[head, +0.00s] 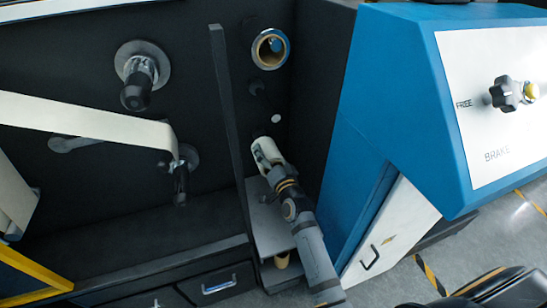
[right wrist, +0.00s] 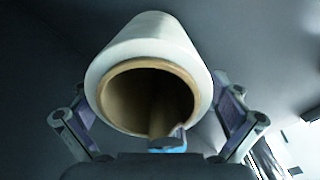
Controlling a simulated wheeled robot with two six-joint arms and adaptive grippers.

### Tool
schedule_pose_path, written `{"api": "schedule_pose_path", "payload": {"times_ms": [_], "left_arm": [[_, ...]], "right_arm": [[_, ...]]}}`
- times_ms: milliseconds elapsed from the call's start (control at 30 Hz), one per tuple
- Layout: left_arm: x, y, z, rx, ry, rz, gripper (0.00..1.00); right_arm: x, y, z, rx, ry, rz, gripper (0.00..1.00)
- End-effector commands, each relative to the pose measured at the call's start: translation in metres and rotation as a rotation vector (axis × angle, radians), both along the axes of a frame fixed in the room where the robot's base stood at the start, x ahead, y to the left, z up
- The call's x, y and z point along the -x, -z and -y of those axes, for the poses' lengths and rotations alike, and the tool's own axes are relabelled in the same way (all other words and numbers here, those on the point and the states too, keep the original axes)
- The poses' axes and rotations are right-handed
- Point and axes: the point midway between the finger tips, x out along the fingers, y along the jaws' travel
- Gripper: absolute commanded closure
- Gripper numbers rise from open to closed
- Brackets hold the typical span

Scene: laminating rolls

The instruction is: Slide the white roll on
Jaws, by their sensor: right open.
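The white roll (right wrist: 148,45) has a brown core and fills the middle of the right wrist view, its open end toward the camera. In the head view the white roll (head: 264,148) is small, at the end of my right arm. My right gripper (right wrist: 155,98) is open, with one finger on each side of the roll; I cannot tell whether they touch it. The right gripper (head: 270,163) also shows in the head view. A short blue-tipped piece (right wrist: 168,146) shows below the core opening. A dark spindle (head: 264,100) with a pale tip stands above the roll. My left gripper is not in view.
Another roll (head: 270,49) with a brown core sits higher on the dark panel. An upright dark divider (head: 229,110) stands left of my right arm. A blue cabinet (head: 390,100) stands close on the right. A pale web (head: 90,118) crosses the left side.

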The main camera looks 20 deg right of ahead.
Motion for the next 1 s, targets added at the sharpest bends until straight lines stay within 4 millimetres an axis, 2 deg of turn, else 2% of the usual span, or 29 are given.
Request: {"api": "schedule_pose_path", "payload": {"times_ms": [33, 167, 400, 533, 700, 1000], "left_arm": [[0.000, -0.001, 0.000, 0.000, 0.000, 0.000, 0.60], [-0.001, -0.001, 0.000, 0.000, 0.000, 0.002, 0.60], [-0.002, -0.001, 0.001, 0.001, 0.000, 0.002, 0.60], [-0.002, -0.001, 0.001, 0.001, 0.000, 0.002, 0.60], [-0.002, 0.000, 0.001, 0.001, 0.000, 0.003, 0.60], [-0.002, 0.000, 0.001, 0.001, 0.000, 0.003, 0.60]], "right_arm": [[-0.004, -0.023, 0.001, -0.004, 0.006, 0.044, 0.01], [0.014, -0.022, 0.002, -0.005, 0.006, 0.042, 0.01], [0.066, -0.015, 0.004, -0.008, 0.006, 0.028, 0.01], [0.086, -0.012, 0.004, -0.009, 0.005, 0.022, 0.01], [0.098, -0.011, 0.004, -0.008, 0.004, 0.021, 0.01], [0.100, -0.010, 0.004, -0.007, 0.004, 0.019, 0.01]]}}
